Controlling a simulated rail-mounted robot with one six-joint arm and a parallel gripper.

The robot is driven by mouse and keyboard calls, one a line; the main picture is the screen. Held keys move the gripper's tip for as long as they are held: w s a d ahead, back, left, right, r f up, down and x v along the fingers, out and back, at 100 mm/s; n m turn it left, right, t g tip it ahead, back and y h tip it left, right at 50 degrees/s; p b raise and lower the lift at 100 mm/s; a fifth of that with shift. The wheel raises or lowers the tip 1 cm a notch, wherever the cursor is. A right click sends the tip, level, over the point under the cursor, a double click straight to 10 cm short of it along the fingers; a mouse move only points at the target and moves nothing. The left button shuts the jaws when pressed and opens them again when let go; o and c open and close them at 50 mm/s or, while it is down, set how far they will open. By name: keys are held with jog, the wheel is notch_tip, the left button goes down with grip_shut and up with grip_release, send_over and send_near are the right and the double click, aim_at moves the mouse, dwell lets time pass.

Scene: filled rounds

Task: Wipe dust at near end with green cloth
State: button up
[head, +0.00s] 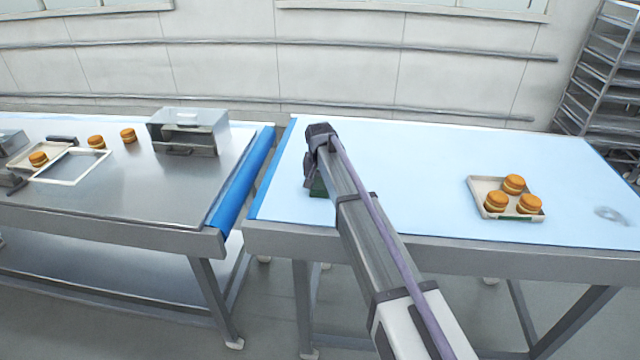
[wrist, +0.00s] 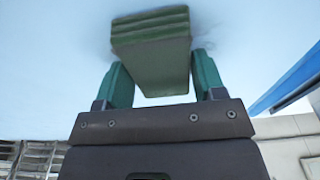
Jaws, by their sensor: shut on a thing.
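The green cloth (wrist: 152,58), a folded block, sits between the fingers of my gripper (wrist: 163,80) in the wrist view. My gripper is shut on it. Its far end is at or just above the pale blue surface; I cannot tell if it touches. In the head view my gripper (head: 314,180) is over the left part of the pale blue table (head: 420,165), and a bit of dark green cloth (head: 318,189) shows below it; my arm hides the rest. A grey smudge of dust (head: 611,215) lies at the table's right, near the front edge, far from the cloth.
A tray (head: 479,187) with three filled rounds (head: 513,184) stands between the cloth and the smudge. A blue roller (head: 242,178) and gap divide this table from the left metal table (head: 130,200), which bears a metal box (head: 189,131), a frame and more rounds. A rack (head: 605,80) stands back right.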

jog(key=w, duration=0.3)
jog(key=shift+w+d, duration=0.1)
jog(key=shift+w, duration=0.2)
jog(key=shift+s+d, duration=0.2)
jog(key=shift+d, duration=0.9)
jog(key=shift+s, duration=1.7)
jog(key=shift+c, duration=0.2)
jog(key=shift+s+a, duration=0.2)
jog(key=shift+s, duration=1.75)
notch_tip(320, 180, up, 6)
jog(key=p, duration=0.6)
jog(key=shift+w, duration=0.1)
